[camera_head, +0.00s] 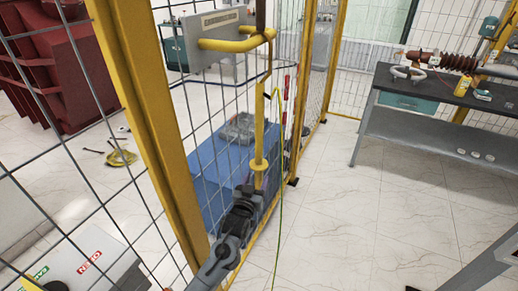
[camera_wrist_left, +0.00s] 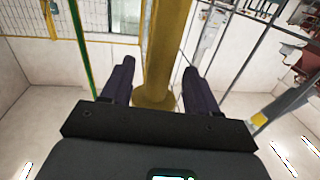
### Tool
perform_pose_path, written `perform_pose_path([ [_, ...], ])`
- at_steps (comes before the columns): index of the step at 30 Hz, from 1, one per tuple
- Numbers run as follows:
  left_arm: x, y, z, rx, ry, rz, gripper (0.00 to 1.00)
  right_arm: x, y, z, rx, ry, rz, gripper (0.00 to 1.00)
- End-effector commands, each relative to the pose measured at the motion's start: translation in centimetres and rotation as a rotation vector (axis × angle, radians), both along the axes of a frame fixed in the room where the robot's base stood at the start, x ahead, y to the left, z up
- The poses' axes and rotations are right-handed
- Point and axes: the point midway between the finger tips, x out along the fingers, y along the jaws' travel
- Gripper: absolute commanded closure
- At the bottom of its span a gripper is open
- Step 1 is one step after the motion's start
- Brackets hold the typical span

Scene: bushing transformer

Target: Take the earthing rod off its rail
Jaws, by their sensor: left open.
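The earthing rod (camera_head: 259,125) is a yellow pole hanging upright at the mesh fence, with a collar low on its shaft. A yellow bent rail (camera_head: 225,45) sits at its upper end; the exact contact is too small to tell. My left gripper (camera_head: 255,190) is at the rod's lower part, below the collar. In the left wrist view the rod (camera_wrist_left: 165,50) stands between the two open dark fingers (camera_wrist_left: 152,85), with a gap visible on both sides. Its flange lies near the finger bases. My right gripper is not in view.
A green-yellow cable (camera_head: 281,180) hangs just right of the rod. The yellow fence post (camera_head: 150,110) and mesh stand left of it. A blue box (camera_head: 205,170) is behind the mesh. A workbench (camera_head: 430,100) stands right; the floor between is clear.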

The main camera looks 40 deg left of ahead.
Motion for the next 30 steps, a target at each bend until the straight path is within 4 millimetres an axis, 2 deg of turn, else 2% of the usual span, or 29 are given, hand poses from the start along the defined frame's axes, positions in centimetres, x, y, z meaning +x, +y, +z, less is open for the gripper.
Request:
perform_pose_path([
  [6,2.2,0.9,-0.1,-0.001,0.000,0.001,0.40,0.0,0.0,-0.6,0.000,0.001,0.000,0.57],
  [15,2.5,1.1,-0.1,-0.001,0.000,0.001,0.40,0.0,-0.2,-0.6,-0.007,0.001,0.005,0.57],
  [17,2.5,1.1,-0.1,-0.001,0.000,0.001,0.48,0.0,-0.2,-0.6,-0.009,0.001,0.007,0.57],
  [27,2.5,1.0,-0.1,-0.001,0.000,0.000,1.00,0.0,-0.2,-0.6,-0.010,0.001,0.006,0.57],
  [30,2.6,1.0,0.1,0.001,-0.004,0.001,1.00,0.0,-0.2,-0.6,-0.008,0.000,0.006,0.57],
])
